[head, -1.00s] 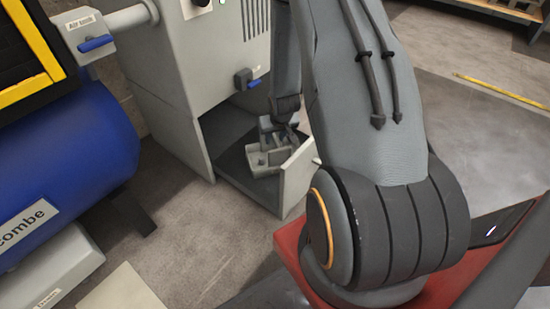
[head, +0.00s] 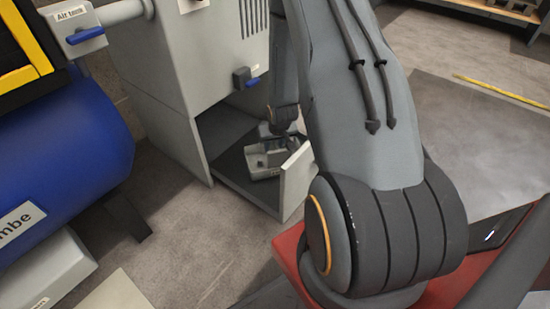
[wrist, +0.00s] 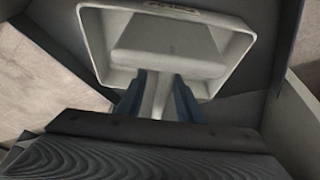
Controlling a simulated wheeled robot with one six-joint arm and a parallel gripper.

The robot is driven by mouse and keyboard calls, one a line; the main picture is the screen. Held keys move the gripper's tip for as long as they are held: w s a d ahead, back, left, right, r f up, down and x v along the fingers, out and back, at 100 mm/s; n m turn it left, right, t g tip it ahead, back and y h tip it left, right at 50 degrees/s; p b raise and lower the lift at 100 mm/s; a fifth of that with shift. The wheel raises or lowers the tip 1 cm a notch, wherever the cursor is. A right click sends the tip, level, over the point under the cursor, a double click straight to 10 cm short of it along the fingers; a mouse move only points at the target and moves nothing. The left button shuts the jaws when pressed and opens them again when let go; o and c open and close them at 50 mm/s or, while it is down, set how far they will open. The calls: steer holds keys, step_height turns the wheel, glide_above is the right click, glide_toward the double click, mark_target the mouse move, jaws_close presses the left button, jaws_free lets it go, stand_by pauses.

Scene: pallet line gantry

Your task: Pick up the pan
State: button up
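The pan (wrist: 236,50) is a pale grey, shallow tray with a raised rim and a handle. In the wrist view it fills the upper middle, with its handle (wrist: 155,100) pointing towards me. My gripper (wrist: 160,80) has its two blue fingers on either side of the handle, very close to it. Whether they press on it is not clear. In the head view the pan (head: 262,163) lies low in the open bay of the grey cabinet (head: 185,85). My gripper (head: 280,128) is just above it, partly hidden by my own arm.
A low grey wall (head: 297,178) borders the bay on the right. A blue tank (head: 75,145) stands at left, with an air tank valve (head: 85,34) above it. A blue-handled valve (head: 245,78) sticks out above the bay opening. The floor (head: 190,240) in front is clear.

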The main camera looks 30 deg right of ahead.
steer(key=shift+f, duration=0.15)
stand_by(0.3)
jaws_close()
stand_by(1.2)
